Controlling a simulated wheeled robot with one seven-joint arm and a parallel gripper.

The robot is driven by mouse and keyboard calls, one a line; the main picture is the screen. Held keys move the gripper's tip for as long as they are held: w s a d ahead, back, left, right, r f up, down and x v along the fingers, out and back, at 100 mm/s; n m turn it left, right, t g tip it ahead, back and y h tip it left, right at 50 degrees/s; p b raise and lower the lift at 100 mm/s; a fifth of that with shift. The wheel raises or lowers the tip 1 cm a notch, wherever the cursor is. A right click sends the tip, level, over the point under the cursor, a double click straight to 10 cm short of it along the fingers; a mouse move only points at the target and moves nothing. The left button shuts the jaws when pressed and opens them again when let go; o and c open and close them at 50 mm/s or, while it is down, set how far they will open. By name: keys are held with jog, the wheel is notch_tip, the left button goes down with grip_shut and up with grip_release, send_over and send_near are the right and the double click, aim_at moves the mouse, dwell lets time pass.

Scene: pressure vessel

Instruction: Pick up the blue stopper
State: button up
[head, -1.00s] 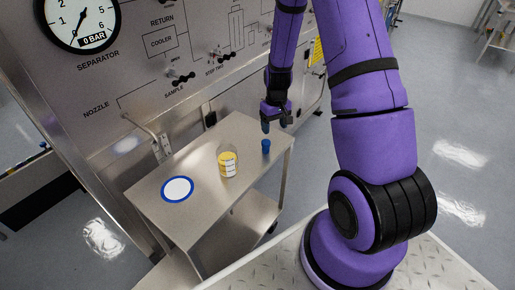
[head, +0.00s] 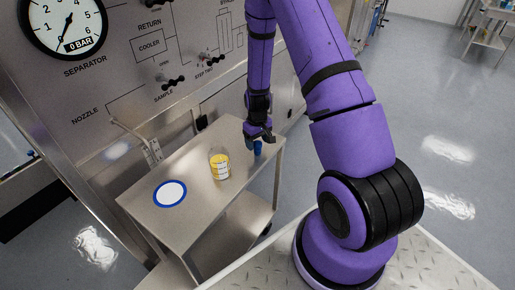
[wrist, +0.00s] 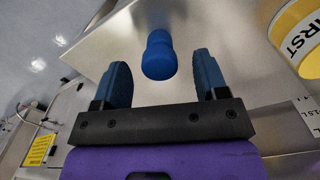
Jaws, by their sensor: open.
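The blue stopper (head: 258,148) stands near the right end of the steel cart top (head: 181,168). In the wrist view the stopper (wrist: 159,56) lies ahead of my gripper (wrist: 160,80), centred between the two blue fingers. The fingers are open with a gap on each side of the stopper. In the head view my gripper (head: 257,140) is right above and beside the stopper, partly covering it. Whether the fingertips reach down past its top is hard to tell.
A white disc with a blue rim (head: 170,194) lies at the cart's left end. The panel with a gauge (head: 66,24) rises behind.

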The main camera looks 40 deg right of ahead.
jog(key=shift+f, duration=1.3)
jog(key=c, duration=1)
jog(key=shift+r, duration=0.2)
